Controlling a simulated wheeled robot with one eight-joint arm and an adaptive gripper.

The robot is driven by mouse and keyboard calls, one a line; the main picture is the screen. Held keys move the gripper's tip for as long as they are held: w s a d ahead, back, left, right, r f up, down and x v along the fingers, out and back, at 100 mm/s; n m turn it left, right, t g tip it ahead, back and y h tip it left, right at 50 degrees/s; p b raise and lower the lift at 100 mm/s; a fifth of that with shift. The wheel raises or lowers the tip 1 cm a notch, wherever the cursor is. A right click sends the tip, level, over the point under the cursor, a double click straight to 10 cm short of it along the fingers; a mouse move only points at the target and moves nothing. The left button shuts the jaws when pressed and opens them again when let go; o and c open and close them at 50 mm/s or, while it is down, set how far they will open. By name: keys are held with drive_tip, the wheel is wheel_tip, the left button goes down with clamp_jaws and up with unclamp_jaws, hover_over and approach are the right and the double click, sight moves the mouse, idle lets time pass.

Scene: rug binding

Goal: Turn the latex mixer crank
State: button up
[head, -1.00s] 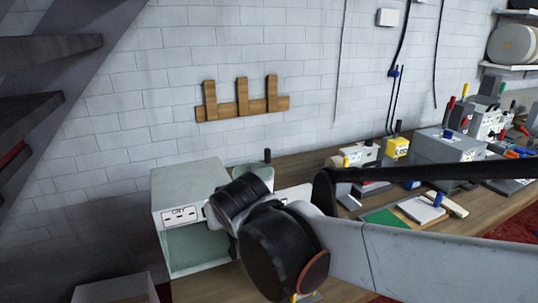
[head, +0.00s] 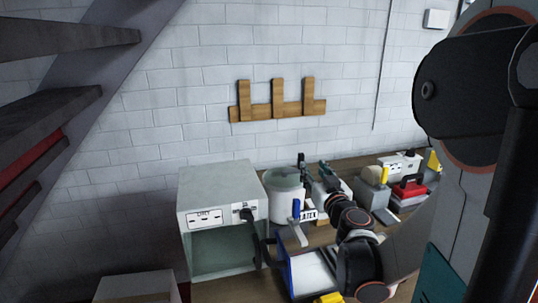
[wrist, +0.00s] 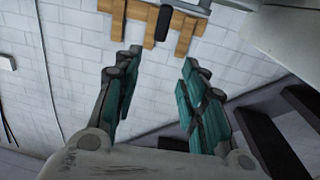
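The latex mixer (head: 284,196) is a pale round pot with a label partly reading "LATEX", on the bench just right of a grey cabinet. Its crank seems to be the dark upright knob (head: 301,161) above the pot's right side. My gripper (head: 323,174) is just right of the knob in the head view, small and partly hidden by my wrist. In the wrist view my gripper (wrist: 162,60) is open and empty, with teal pads apart. A black rounded knob (wrist: 163,23), apparently the crank's, shows beyond the fingertips, in line with the gap. I see no contact.
The grey cabinet (head: 215,190) with an open front stands left of the mixer. A blue-edged tray (head: 305,272) and a blue handle (head: 296,209) are in front. A wooden rack (head: 278,108) hangs on the wall. Red and grey tools (head: 408,188) crowd the bench at right.

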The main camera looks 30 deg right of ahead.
sight(302, 155)
drive_tip(key=b+x, duration=0.1)
drive_tip(key=x, duration=0.8)
drive_tip(key=f+b+x, duration=0.1)
drive_tip(key=x, duration=0.3)
drive_tip(key=shift+w+d+b, duration=0.2)
drive_tip(key=shift+d+b, duration=0.05)
drive_tip(key=shift+b, duration=0.1)
drive_tip(key=shift+c, duration=0.5)
clamp_jaws()
